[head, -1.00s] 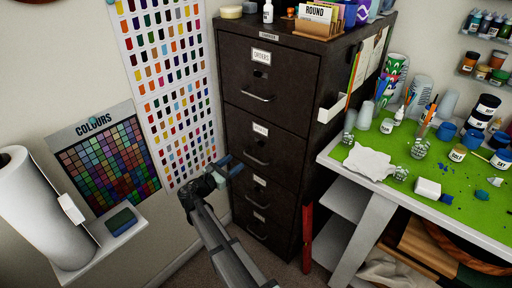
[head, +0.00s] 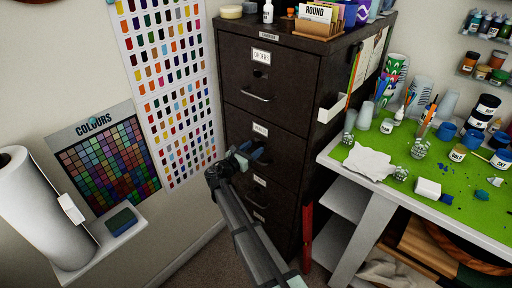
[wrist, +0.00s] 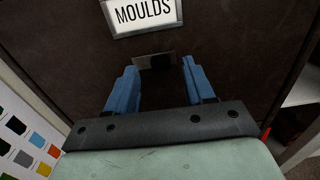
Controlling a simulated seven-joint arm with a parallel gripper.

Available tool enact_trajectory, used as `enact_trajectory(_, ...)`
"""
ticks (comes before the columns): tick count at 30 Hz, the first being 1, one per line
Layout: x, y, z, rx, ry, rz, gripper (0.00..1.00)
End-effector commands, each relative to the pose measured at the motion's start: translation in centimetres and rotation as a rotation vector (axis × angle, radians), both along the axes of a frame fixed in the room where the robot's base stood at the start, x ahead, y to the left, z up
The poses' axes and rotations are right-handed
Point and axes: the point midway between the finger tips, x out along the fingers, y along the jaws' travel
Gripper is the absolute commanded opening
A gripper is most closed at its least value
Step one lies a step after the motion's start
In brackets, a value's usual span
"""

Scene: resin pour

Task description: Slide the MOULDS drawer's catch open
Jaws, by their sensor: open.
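The MOULDS drawer (wrist: 235,50) is a dark brown metal front. Its white label (wrist: 143,14) reads MOULDS at the top of the wrist view. Just below the label is the catch (wrist: 155,61), a small dark slot plate with a greyer left part. My gripper (head: 249,153) is open and empty in front of the cabinet's second drawer from the top. In the wrist view its two blue fingers stand left and right of the catch, with the catch between their tips. I cannot tell whether the tips touch the drawer. My gripper hides the catch in the head view.
The dark filing cabinet (head: 300,90) stands against the wall. Its ORDERS drawer (head: 240,75) is above, with a handle. A green-topped workbench (head: 440,190) with cups and pots is at right. A red upright bar (head: 307,240) stands by the cabinet's lower right edge.

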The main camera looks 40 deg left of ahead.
Motion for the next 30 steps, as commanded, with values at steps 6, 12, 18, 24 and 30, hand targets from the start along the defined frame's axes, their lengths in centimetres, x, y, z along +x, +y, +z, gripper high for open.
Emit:
enact_trajectory(6,1.8,0.0,0.0,0.0,0.0,0.0,0.53)
enact_trajectory(12,2.2,0.0,0.0,0.001,0.0,0.0,0.53)
enact_trajectory(18,2.2,0.0,0.0,0.001,0.0,0.0,0.51)
enact_trajectory(24,2.2,0.0,0.0,0.001,0.0,0.0,0.32)
enact_trajectory(30,2.2,0.0,0.0,0.001,0.0,0.0,0.13)
